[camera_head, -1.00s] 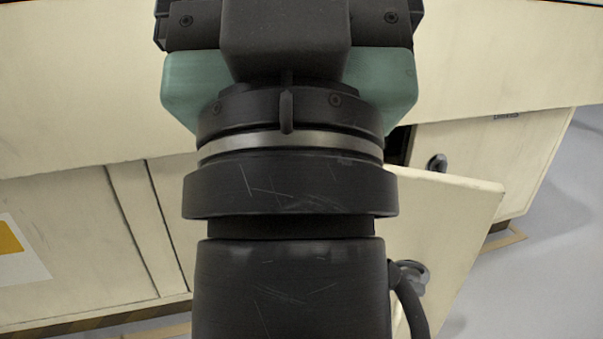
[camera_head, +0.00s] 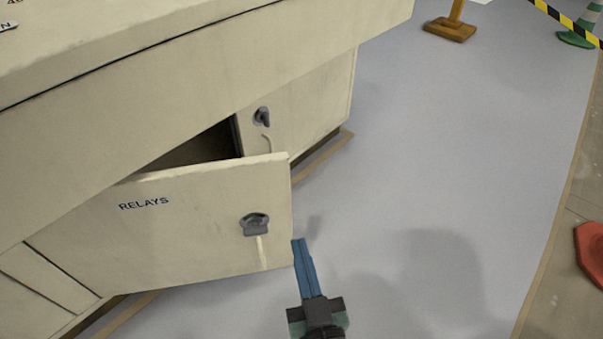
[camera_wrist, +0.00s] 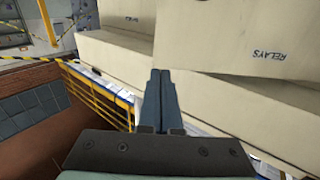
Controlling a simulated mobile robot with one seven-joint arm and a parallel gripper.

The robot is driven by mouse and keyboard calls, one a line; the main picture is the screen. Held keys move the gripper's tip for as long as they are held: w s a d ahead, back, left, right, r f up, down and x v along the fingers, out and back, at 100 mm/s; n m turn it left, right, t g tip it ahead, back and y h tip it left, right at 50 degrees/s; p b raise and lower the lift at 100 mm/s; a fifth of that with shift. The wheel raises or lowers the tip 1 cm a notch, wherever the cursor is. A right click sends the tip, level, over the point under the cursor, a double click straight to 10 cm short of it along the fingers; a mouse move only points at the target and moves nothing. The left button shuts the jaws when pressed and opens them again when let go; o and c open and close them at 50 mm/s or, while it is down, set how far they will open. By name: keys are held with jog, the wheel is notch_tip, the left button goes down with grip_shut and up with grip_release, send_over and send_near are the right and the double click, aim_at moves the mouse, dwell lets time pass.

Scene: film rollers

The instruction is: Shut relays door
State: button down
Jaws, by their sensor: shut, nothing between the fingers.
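The relays door (camera_head: 190,225) is a cream panel labelled RELAYS, standing ajar from the cream cabinet (camera_head: 210,85). A dark gap shows above and behind its top edge. A grey handle (camera_head: 256,224) sits near its free right edge. My gripper (camera_head: 297,242) has blue fingers, shut and empty, just right of the door's free edge in the head view; I cannot tell whether they touch it. In the wrist view the shut fingers (camera_wrist: 159,72) point toward the cream panel with the RELAYS label (camera_wrist: 235,45), which appears upside down.
A neighbouring closed door with a handle (camera_head: 262,117) is right of the gap. Grey floor (camera_head: 450,150) to the right is clear. A wooden-based stand (camera_head: 450,28), a green cone (camera_head: 582,30) and a red object (camera_head: 590,250) stand farther off. The wrist view shows a yellow railing (camera_wrist: 95,98).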

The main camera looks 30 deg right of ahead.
jog(key=b, duration=0.5)
send_near(288, 181)
jog(key=x, duration=0.6)
jog(key=shift+w+d, duration=0.1)
jog(key=shift+w, duration=0.3)
jog(key=shift+w, duration=0.1)
